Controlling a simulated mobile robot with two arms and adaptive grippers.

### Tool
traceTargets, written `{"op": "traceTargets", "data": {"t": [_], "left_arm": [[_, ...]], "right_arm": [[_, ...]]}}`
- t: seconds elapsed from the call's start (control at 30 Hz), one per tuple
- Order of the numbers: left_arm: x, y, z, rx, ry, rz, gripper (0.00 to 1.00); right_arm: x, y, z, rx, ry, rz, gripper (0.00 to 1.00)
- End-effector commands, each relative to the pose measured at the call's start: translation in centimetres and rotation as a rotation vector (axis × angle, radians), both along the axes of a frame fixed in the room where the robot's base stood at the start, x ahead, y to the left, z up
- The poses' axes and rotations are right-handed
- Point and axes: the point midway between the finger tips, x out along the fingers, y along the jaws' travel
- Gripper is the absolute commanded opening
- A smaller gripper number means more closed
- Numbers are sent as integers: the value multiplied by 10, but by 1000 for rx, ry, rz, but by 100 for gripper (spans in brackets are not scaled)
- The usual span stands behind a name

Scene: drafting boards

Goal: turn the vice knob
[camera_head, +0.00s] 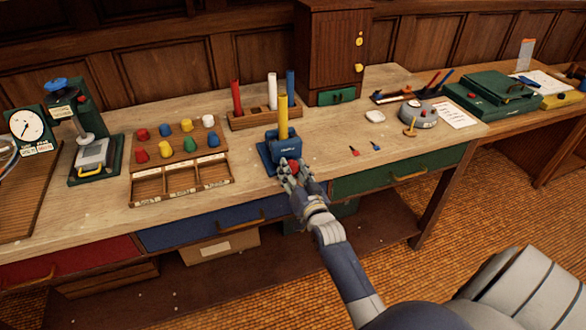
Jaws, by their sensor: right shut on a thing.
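The small blue vice (267,157) stands near the front edge of the wooden bench. A yellow rod (283,117) stands upright in it. A red knob (293,167) shows at the front of the vice, partly covered by my fingers. My right gripper (288,174) reaches in from the lower right and is shut on the knob. My left gripper is not in view.
A rod rack (238,121) with red, white and blue rods stands behind the vice. Left of it is a tray (138,188) with several coloured pegs. A wooden cabinet (330,45) stands behind. Bench space right of the vice is mostly clear.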

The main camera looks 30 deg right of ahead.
Motion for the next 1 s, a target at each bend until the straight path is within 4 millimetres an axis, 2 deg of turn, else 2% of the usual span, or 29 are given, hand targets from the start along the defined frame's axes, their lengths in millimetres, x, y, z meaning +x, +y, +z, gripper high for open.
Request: {"op": "traceTargets", "data": {"t": [0.43,1.0], "left_arm": [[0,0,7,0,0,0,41],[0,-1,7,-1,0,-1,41]], "right_arm": [[0,1,-1,253,-58,1,15],[0,1,-1,302,-70,1,15]]}}
